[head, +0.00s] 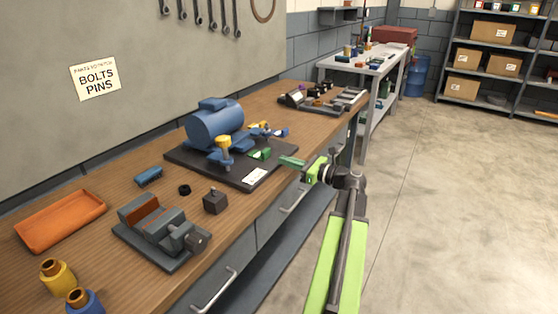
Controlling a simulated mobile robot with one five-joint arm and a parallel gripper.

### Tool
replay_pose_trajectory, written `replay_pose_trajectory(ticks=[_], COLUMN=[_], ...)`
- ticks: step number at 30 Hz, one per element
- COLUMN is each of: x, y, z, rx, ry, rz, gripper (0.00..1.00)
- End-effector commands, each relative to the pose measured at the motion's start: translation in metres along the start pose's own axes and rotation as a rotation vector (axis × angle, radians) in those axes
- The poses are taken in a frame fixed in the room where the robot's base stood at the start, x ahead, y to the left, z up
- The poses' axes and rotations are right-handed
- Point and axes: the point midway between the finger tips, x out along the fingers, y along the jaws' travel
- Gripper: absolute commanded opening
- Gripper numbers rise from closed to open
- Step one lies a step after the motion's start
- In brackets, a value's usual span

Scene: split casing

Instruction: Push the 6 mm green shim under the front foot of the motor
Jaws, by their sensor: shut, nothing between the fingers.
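The blue motor (215,126) sits on a dark baseplate (200,162) on the wooden bench. Small blue feet or brackets show at its base, but the front foot is hard to single out. A small green block (260,154) lies on the plate, right of the motor. A flat, paler green strip (291,161) lies near the plate's right end, close to my gripper. I cannot tell which green piece is the 6 mm shim. My gripper (312,172) is at the bench's front edge, right of the plate, shut and empty. Its fingertips are small and partly hidden.
A yellow-topped part (223,150) and a white label (255,176) are on the baseplate. A vise (160,232), a dark block (215,201) and an orange tray (60,220) stand to the left. Drawer handles (293,200) project below the bench edge. The floor at right is clear.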

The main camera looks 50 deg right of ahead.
Motion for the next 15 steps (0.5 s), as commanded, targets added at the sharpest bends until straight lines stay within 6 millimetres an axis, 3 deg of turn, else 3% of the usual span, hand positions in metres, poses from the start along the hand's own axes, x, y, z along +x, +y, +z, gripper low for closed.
replay_pose_trajectory(ticks=[1, 6, 10, 15], x=[-0.019, -0.058, -0.079, -0.090], y=[-0.002, 0.002, 0.003, 0.004], z=[0.000, 0.000, 0.000, 0.000], rx=[0.000, 0.000, 0.000, 0.000], ry=[0.000, 0.000, 0.000, 0.000], rz=[-0.011, -0.003, 0.000, 0.003], gripper=[0.00, 0.00, 0.00, 0.00])
